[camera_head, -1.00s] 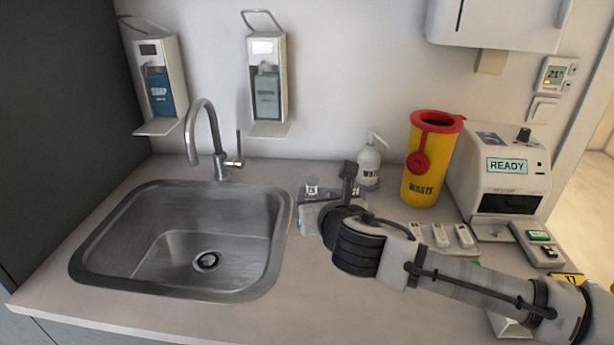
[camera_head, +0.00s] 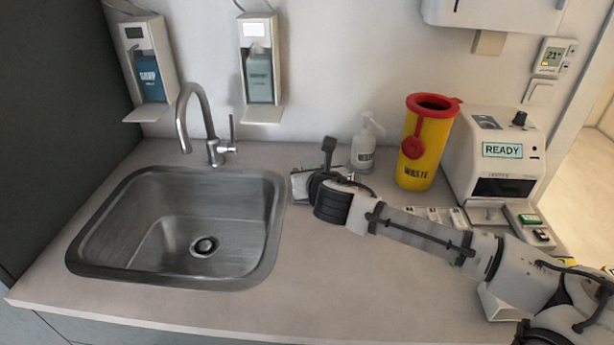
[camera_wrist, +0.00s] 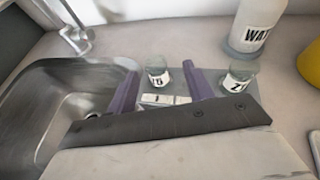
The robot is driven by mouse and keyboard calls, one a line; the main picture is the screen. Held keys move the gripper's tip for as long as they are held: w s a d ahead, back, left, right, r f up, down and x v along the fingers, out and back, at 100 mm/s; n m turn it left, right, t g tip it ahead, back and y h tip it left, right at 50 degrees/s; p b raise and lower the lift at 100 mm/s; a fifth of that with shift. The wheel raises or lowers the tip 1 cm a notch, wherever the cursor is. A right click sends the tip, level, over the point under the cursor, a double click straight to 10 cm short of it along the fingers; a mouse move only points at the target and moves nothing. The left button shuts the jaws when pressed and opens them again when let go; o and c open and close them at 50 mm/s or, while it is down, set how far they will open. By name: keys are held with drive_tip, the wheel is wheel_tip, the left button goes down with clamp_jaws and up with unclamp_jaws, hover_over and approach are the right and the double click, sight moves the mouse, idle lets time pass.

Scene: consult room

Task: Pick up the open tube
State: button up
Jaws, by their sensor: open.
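My gripper (camera_wrist: 161,82) is open in the wrist view, its two purple fingers pointing away toward the back of the counter. A small clear tube with a black-lettered white label (camera_wrist: 157,71) appears between the fingertips; I cannot tell whether it lies fully between them or just beyond. A second similar tube (camera_wrist: 239,77) stands to the right, outside the right finger. Which tube is open cannot be told. A small white labelled piece (camera_wrist: 165,100) shows low between the fingers. In the head view my gripper (camera_head: 306,184) is right of the sink, and hides the tubes.
The sink (camera_head: 270,230) with its tap (camera_head: 205,125) lies to the left. A white pump bottle (camera_head: 364,145), a yellow waste bin (camera_head: 424,150) and a white device reading READY (camera_head: 530,150) stand behind and right. The front counter is clear.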

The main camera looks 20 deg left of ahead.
sight(307, 168)
drive_tip(key=shift+p+x, duration=0.55)
drive_tip(key=shift+x, duration=1.4)
drive_tip(key=shift+s+a, duration=0.15)
drive_tip(key=c, duration=1)
drive_tip(key=shift+r, duration=0.1)
drive_tip(key=shift+c, duration=0.2)
